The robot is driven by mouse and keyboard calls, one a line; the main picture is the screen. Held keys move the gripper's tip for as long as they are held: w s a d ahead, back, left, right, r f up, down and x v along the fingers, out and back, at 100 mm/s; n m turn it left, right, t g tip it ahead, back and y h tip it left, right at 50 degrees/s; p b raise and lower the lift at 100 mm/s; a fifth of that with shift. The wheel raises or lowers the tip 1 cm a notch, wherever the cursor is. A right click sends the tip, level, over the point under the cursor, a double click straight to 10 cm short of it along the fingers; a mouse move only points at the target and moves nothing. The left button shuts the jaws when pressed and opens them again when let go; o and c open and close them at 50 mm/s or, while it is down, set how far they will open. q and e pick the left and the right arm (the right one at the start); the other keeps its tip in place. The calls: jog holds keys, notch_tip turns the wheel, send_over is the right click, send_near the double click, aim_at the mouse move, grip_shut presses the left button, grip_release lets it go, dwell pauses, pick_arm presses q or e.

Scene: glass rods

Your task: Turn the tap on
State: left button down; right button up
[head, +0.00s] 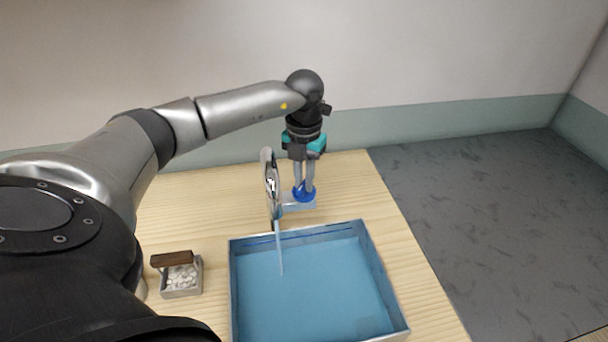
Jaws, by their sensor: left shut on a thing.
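The tap has a tall chrome spout (268,172) at the back of the wooden table and a blue handle (303,195) on a pale base to its right. My left gripper (304,190) points down with its fingers shut on the blue handle. A thin pale-blue stream (279,250), looking like water, hangs from the spout's end down into the blue basin (233,285). The fingers hide part of the handle. My right gripper is not in view.
A small box (181,292) of white pebble-like pieces with a dark brown bar on top stands left of the basin. The wooden table (390,235) is clear right of the tap. A wall rises close behind; grey floor lies to the right.

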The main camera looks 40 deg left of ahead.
aim_at(304, 183)
pick_arm(q)
jog(key=n+p, duration=0.1)
jog(key=n, duration=0.3)
jog(key=shift+r, duration=0.1)
jog(key=shift+n+p, duration=0.75)
jog(key=shift+n, duration=0.95)
jog(key=c, duration=0.8)
grip_release()
jog(key=shift+c, duration=0.2)
notch_tip(304, 183, up, 15)
jog(key=shift+b, duration=0.4)
